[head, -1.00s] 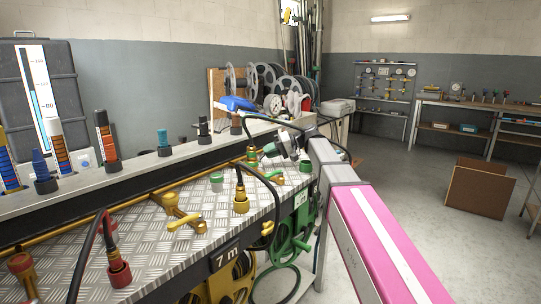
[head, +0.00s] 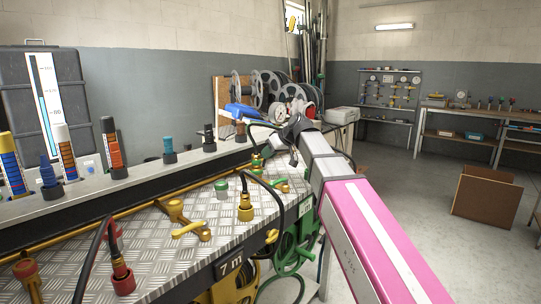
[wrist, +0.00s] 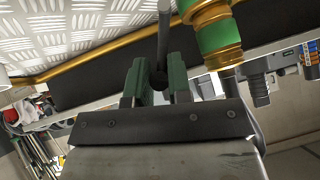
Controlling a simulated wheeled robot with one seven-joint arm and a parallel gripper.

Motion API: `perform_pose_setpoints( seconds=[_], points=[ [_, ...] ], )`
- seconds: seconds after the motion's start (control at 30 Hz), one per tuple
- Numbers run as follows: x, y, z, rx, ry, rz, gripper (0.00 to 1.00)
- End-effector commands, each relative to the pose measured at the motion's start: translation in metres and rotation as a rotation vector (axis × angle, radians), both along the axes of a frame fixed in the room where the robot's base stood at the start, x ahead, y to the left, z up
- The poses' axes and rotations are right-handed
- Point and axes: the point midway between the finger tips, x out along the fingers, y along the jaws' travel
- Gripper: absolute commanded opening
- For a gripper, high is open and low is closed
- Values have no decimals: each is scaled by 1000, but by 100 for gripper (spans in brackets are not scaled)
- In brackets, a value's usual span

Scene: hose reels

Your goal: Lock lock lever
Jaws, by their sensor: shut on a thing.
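In the wrist view, my gripper (wrist: 159,78) has its two green-faced fingers on either side of a dark grey lever (wrist: 163,40) and is shut on it. The lever's rounded end sits between the fingers. A green and brass fitting (wrist: 214,36) stands just right of the fingers. In the head view, my wrist (head: 297,130) is over the far right end of the metal-plated bench (head: 150,250); the fingertips and the held lever cannot be made out there. A yellow lever (head: 188,229) lies on the plate nearer the camera, apart from my gripper.
A brass hose coupling (head: 245,207) and a red one (head: 122,278), both with black hoses, stand on the plate. Several coloured cylinders line the back ledge. Green (head: 290,250) and yellow hose reels hang below. A cardboard box (head: 486,192) stands on the open floor at right.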

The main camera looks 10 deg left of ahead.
Motion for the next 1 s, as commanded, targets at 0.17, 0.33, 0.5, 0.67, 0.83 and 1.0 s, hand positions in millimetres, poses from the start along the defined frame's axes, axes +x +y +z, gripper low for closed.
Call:
perform_pose_setpoints(
  seconds=[0.17,0.33,0.5,0.67,0.83,1.0],
  points=[
    [-2,0,-1,-29,-39,-1,0],
    [-3,0,-1,-38,-52,0,0],
    [-3,0,-1,-39,-52,0,0],
    [-3,0,-1,-39,-52,0,0],
    [-3,1,0,-36,-51,-1,44],
    [-3,1,1,-34,-50,-1,44]
  ],
)
